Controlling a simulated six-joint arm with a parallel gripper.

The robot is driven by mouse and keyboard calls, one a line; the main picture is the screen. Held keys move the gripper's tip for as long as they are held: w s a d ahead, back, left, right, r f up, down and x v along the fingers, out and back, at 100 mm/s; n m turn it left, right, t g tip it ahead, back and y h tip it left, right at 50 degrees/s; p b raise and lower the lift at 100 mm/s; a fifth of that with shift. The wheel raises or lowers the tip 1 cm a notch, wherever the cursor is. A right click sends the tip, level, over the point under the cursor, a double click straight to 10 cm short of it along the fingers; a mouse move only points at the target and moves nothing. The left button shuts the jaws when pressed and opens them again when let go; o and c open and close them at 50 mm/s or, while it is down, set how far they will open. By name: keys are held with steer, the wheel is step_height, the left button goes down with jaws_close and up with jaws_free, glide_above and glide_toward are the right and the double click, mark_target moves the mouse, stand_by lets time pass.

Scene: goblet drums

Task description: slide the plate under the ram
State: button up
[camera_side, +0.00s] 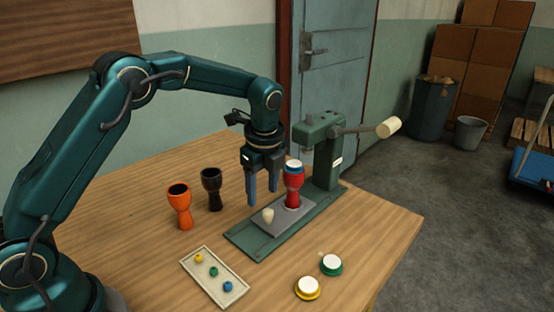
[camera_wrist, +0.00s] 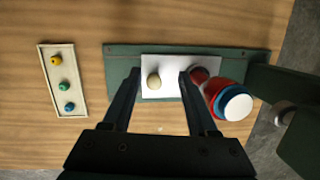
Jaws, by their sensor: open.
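The grey plate (camera_side: 285,221) lies on the green base of the press (camera_side: 318,127), and its cream knob (camera_side: 268,215) stands at the near left end. A red goblet drum (camera_side: 293,187) with a blue-rimmed white head stands upright at the plate's other end. In the side view the drum sits in front of the press column, below and left of the press head. The ram's face is not clear. My gripper (camera_side: 262,204) is open and empty, pointing down above the plate. In the wrist view the knob (camera_wrist: 153,82) shows between the fingers (camera_wrist: 160,74), apparently below them and untouched.
An orange goblet (camera_side: 180,206) and a black goblet (camera_side: 211,188) stand left of the press. A tray (camera_side: 234,297) holds yellow, green and blue pieces. Green-rimmed (camera_side: 331,264) and yellow-rimmed (camera_side: 308,287) discs lie at front right. The press lever (camera_side: 365,130) reaches right.

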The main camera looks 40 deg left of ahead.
mark_target(268, 211)
steer(key=m, duration=0.3)
steer(key=shift+s+d+t+y, duration=0.3)
steer(key=shift+d, duration=0.05)
steer(key=m, duration=0.1)
steer(key=s+d+m, duration=0.1)
steer(key=m, duration=0.1)
steer(key=d+r+m+t, duration=0.1)
steer(key=m, duration=0.1)
steer(key=shift+s+d+y, duration=0.2)
steer(key=shift+s+y, duration=0.05)
steer(key=shift+y, duration=0.05)
steer(key=shift+w+d+f, duration=0.1)
steer(key=shift+d, duration=0.05)
steer(key=shift+x, duration=2.4)
jaws_close()
steer(key=shift+d, duration=0.1)
